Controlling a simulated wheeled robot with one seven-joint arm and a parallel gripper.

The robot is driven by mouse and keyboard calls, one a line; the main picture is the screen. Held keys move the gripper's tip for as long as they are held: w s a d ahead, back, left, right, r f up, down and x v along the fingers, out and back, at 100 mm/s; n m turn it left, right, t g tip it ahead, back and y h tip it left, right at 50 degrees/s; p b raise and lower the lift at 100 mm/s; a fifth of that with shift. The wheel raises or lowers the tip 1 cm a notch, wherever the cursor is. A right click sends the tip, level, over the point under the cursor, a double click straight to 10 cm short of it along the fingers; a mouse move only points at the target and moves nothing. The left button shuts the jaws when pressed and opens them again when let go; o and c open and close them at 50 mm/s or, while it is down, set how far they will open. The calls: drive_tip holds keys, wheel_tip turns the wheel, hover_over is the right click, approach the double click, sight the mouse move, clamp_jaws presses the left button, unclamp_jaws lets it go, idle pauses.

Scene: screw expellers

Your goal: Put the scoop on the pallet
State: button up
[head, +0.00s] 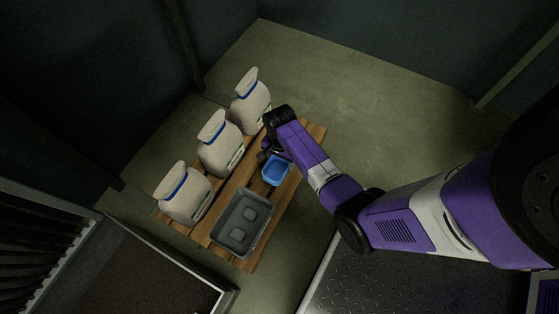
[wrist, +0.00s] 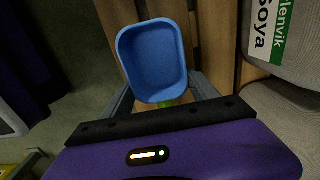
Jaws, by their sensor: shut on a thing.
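The blue scoop (head: 275,171) is over the right part of the wooden pallet (head: 314,133) in the head view. In the wrist view the scoop (wrist: 152,58) shows its empty bowl, with a bit of green handle at its near end. My gripper (head: 265,155) is shut on the scoop by that handle; my arm hides part of it in the head view. Pallet slats (wrist: 215,40) show behind the scoop in the wrist view. I cannot tell whether the scoop touches the slats.
Three pale sacks with blue ties, the nearest sack (head: 185,194) at lower left, stand along the pallet's left side. A dark metal plate (head: 385,285) lies lower right. Floor (head: 345,75) behind is clear.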

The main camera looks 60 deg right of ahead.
sight(280, 166)
drive_tip(key=shift+f+b, duration=1.25)
drive_tip(key=shift+f, duration=1.1)
drive_tip(key=shift+f, duration=0.15)
drive_tip(key=o, duration=1.5)
